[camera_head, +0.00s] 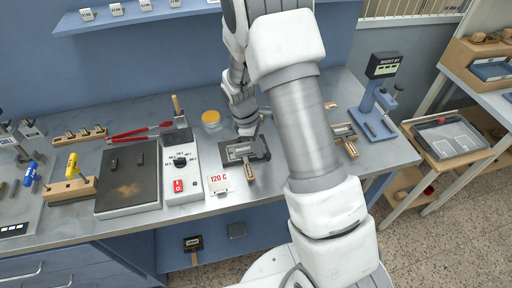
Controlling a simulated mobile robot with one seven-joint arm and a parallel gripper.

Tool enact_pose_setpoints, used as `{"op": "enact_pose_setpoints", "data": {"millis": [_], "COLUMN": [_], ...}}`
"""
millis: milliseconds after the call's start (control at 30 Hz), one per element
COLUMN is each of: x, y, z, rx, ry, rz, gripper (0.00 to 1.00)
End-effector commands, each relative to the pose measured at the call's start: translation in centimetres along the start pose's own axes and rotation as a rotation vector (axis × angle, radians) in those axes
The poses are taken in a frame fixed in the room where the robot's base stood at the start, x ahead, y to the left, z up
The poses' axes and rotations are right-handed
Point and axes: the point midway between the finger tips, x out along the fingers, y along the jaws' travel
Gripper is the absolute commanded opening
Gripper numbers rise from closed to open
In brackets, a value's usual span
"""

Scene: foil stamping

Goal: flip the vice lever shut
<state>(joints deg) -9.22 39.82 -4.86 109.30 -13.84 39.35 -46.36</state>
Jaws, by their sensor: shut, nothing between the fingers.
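The dark vice (233,153) lies on the grey bench in the middle, with a lettered metal block in it. A wooden handle (250,172) sticks out at its front. My gripper (246,131) is at the back of the vice, pointing down, shut and with nothing in it. The fingertips are small and partly hidden, so I cannot tell whether they touch the vice. I cannot make out the vice lever or its position clearly; my wrist and arm cover part of that area.
A dark hot plate (128,190) and a control box (182,165) with a red switch stand to the left. A "120 C" sign (219,184) is close in front. A yellow tin (211,117) stands behind. My arm covers the bench right of the vice.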

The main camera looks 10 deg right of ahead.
Motion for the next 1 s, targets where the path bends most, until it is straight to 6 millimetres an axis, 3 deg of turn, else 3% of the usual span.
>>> {"op": "enact_pose_setpoints", "data": {"millis": [1000], "x": [0.2], "y": [0.02], "z": [0.79], "rx": [-0.15], "ry": [0.0], "rz": [0.037], "gripper": [0.0]}}
